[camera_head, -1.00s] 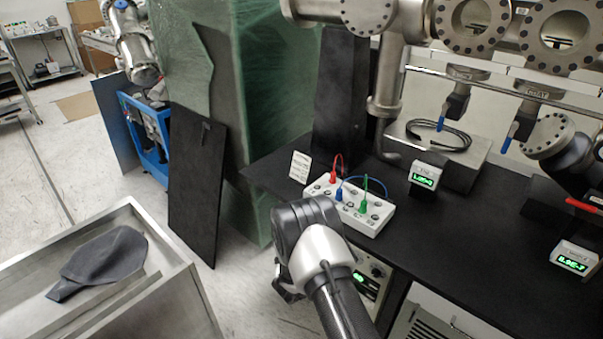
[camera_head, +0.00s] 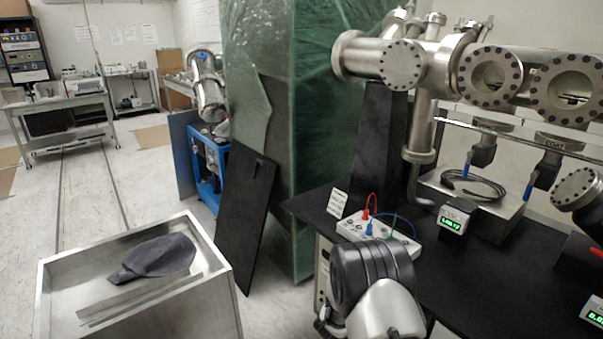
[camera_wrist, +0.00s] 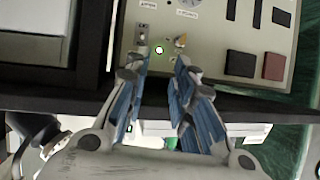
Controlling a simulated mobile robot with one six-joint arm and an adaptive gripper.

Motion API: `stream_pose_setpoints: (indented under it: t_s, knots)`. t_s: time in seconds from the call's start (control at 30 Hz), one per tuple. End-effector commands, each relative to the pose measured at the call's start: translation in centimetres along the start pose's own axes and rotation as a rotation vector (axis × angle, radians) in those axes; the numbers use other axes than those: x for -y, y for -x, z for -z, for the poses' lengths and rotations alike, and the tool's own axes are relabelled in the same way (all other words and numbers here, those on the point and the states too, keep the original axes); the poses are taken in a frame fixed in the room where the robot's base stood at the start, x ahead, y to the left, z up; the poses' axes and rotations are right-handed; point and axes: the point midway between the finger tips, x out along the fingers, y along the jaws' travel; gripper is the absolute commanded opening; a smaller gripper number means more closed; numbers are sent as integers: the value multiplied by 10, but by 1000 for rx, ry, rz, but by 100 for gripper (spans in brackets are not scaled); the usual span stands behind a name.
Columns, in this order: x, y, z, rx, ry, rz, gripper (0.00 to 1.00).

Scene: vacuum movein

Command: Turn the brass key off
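The brass key (camera_wrist: 180,41) shows small near the top of the wrist view, on a beige control panel (camera_wrist: 215,62). It sits just beyond the tip of my gripper's right finger, and its exact angle is hard to tell. My gripper (camera_wrist: 157,68) is open, with its two blue-padded fingers apart and nothing between them. Their tips overlap the lower part of the panel in the picture; I cannot tell if they touch it. In the head view my arm reaches down in front of the black bench and hides most of the panel.
On the panel are a lit round lamp (camera_wrist: 159,50), a toggle switch (camera_wrist: 142,32), and black and red rockers (camera_wrist: 273,66). A white terminal box (camera_head: 352,229) with coloured leads stands on the bench (camera_head: 470,275). A metal cart (camera_head: 215,282) stands at left, with open floor beyond.

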Motion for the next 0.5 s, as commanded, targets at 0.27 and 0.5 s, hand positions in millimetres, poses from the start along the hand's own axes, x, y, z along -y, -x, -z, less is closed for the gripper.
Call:
stream_pose_setpoints:
  t_s: [0.27, 0.5]
  knots:
    - [52, 54, 68, 127, -26, 207, 23]
    - [74, 158, 134, 291, 42, 446, 23]
